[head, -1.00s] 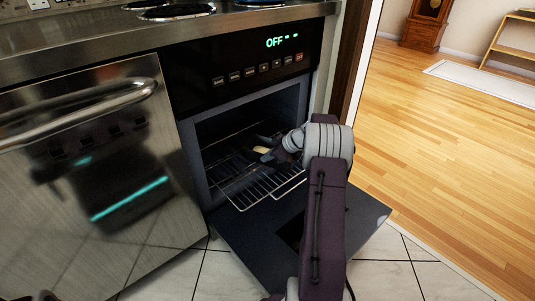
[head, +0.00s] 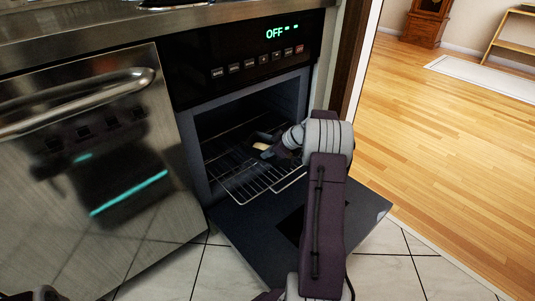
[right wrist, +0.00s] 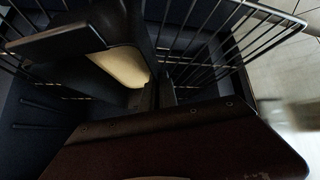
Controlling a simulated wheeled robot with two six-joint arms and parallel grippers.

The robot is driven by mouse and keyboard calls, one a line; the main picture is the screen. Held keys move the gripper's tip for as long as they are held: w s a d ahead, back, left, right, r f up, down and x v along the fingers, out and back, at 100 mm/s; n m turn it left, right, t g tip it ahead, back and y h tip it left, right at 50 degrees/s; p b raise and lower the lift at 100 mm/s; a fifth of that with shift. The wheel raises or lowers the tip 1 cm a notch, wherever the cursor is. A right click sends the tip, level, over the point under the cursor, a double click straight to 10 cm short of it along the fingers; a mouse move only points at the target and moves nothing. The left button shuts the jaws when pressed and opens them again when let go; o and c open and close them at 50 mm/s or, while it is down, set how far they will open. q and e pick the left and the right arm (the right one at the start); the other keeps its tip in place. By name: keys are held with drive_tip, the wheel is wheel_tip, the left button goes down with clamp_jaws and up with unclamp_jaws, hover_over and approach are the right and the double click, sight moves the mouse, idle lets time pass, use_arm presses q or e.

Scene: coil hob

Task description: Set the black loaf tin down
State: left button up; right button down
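The black loaf tin (right wrist: 58,42) is at the upper left of the right wrist view, with a pale beige patch inside it. In the head view the tin is small and dark inside the oven, where mainly the beige patch shows beside my gripper. My right gripper (right wrist: 157,92) reaches into the oven over the wire rack (head: 243,185); its fingers are close together at the tin's side and appear shut on its wall. The tin's underside is hidden, so I cannot tell whether it touches the rack.
The oven door (head: 255,230) hangs open below the rack. The control panel (head: 262,60) reads OFF. A steel appliance front with a bar handle (head: 85,105) stands to the left. Tiled floor lies in front, and clear wooden floor (head: 450,130) lies to the right.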

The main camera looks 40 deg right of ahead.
drive_tip(key=c, duration=1.6)
unclamp_jaws()
drive_tip(key=shift+r, duration=0.1)
drive_tip(key=p+v, duration=0.5)
drive_tip(key=v, duration=0.4)
